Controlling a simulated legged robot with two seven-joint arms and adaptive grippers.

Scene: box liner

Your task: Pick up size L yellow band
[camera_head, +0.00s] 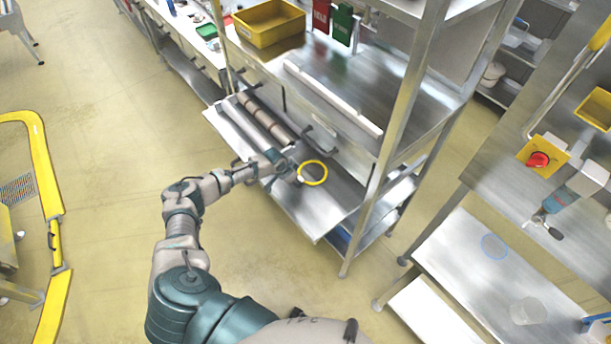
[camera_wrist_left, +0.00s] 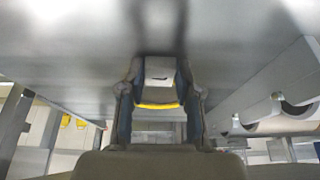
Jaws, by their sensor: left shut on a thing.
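The yellow band (camera_head: 313,172) is a thin ring with a white tag (camera_head: 300,178), just above the pulled-out metal shelf. My left gripper (camera_head: 291,174) is shut on the band at the tag side. In the left wrist view, the yellow band (camera_wrist_left: 158,106) crosses between the fingers, with the white tag (camera_wrist_left: 160,72) just beyond. The size mark cannot be read. My right gripper (camera_head: 545,226) shows small at the right, over the other bench; its finger opening is unclear.
A brown roll (camera_head: 265,118) lies on the shelf's left part. A rack post (camera_head: 385,150) stands right of the band. A yellow bin (camera_head: 268,22) sits on the rack above. A blue ring (camera_head: 494,246) and a clear cup (camera_head: 527,311) are on the right bench.

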